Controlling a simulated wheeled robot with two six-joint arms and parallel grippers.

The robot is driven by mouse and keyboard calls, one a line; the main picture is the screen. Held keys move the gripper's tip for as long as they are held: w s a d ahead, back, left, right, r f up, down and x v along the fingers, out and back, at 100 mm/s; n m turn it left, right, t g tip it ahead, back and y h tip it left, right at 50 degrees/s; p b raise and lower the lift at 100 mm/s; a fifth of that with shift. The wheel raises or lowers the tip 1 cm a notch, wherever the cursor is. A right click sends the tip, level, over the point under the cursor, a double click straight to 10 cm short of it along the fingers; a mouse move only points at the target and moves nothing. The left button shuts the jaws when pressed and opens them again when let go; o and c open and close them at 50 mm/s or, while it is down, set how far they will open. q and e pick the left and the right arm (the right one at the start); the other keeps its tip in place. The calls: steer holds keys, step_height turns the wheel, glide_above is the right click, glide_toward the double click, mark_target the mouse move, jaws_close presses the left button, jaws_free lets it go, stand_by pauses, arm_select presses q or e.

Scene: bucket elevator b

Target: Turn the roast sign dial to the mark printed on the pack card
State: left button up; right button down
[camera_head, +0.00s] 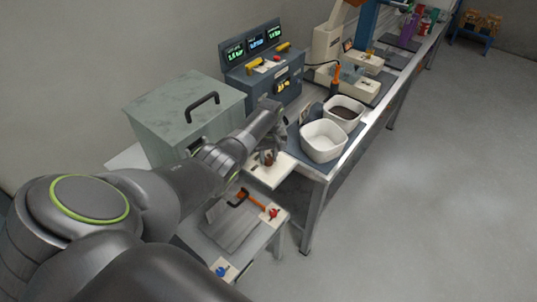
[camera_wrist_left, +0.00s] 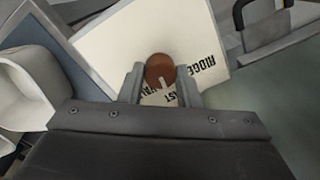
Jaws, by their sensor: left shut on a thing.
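The roast sign (camera_head: 262,176) is a pale board at the bench's near end, partly hidden by my left arm. In the left wrist view the sign board (camera_wrist_left: 105,45) carries black lettering, partly covered by my fingers. Its round brown dial (camera_wrist_left: 160,68) has a short pale pointer line. My left gripper (camera_wrist_left: 161,80) is shut on the dial, one finger on each side; it also shows in the head view (camera_head: 268,154). I cannot make out a pack card. My right gripper is not in view.
A grey-green box (camera_head: 185,108) with a black handle stands left of my arm. Two white bins (camera_head: 322,142) stand right of the sign; the farther holds dark contents. A blue control console (camera_head: 262,70) is behind. A lower stand (camera_head: 235,228) has red and blue knobs.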

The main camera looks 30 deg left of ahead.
arm_select(q)
steer(key=m, duration=0.5)
steer(key=shift+r+m, duration=0.1)
steer(key=shift+m, duration=0.2)
steer(key=m, duration=0.4)
steer(key=shift+w+m, duration=0.1)
steer(key=shift+m, duration=0.3)
steer(key=o, duration=1)
